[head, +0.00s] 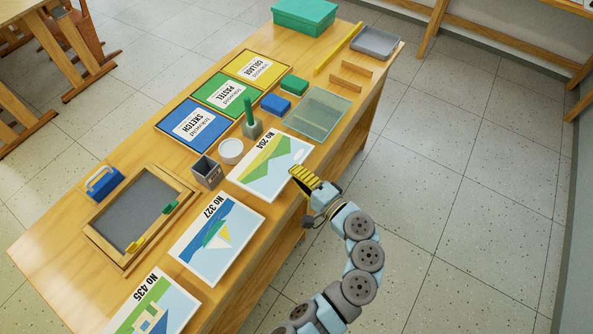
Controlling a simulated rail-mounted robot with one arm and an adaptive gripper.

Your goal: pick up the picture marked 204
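The picture marked No 204 (267,168) lies on the wooden table near its right edge, showing green and yellow hills and pale blue water. My gripper (297,176), with ribbed yellow fingers, is at the picture's lower right edge, by the table's edge. The fingers overlap the picture's border in this view; whether they touch it is unclear. From this angle I cannot tell if the fingers are open or shut.
The picture No 327 (208,250) and the picture No 435 (152,309) lie nearer along the same edge. A grey cup (207,173), a white round container (231,151) and a glass panel (319,117) stand or lie around No 204. The floor to the right is clear.

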